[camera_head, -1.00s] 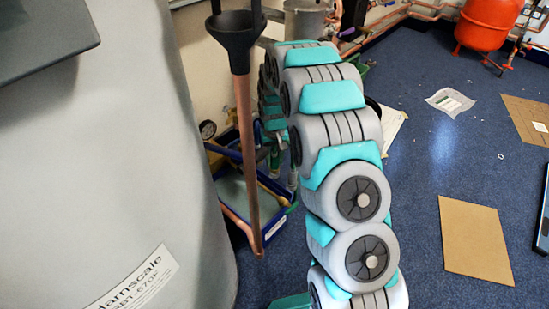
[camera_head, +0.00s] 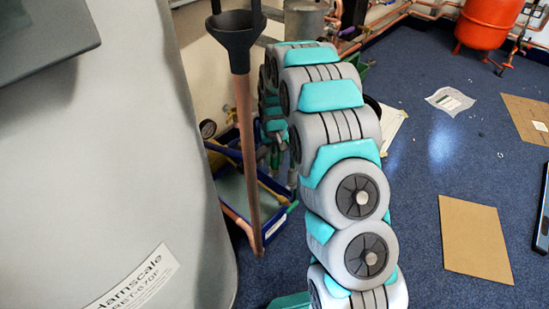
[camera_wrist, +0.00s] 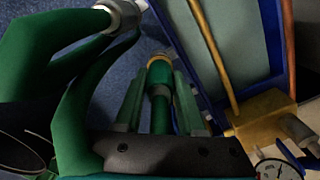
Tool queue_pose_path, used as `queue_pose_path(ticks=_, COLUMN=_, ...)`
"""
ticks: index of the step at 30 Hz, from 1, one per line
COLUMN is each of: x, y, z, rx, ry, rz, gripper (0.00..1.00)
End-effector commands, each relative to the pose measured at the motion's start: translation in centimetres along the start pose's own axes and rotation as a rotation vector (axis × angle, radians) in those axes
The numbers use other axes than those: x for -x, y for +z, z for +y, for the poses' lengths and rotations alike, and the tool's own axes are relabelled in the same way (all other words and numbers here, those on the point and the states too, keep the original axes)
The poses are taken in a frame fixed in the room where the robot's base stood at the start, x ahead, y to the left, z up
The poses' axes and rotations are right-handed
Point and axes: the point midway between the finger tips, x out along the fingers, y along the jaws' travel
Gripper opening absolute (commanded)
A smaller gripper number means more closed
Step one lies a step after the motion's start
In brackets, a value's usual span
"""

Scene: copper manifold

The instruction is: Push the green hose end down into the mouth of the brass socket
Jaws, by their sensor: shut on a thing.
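In the wrist view, my gripper (camera_wrist: 158,100) has its two pale green fingers closed on either side of a green hose end (camera_wrist: 160,114). The hose end points away from the palm, toward the top of the picture. A brass-coloured ring (camera_wrist: 158,61) shows at the far tip of the hose end, and I take it for the rim of the brass socket. The picture is too dark and small to tell how deep the hose end sits in it. In the head view, my arm hides most of this spot.
A blue tray (camera_wrist: 275,45) with a copper pipe lies right of the fingers in the wrist view. A brass block (camera_wrist: 262,112) and a gauge (camera_wrist: 277,170) are close by. A thick green hose (camera_wrist: 70,125) loops at left. A grey tank (camera_head: 120,150) stands at left in the head view.

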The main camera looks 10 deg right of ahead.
Motion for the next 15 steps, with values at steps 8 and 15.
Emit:
queue_pose_path(ticks=8, x=-0.51, y=0.01, z=0.0, rx=0.0, ry=0.0, rz=-0.001, gripper=0.0)
queue_pose_path(ticks=15, x=-0.86, y=0.01, z=0.0, rx=0.0, ry=0.0, rz=0.0, gripper=0.0)
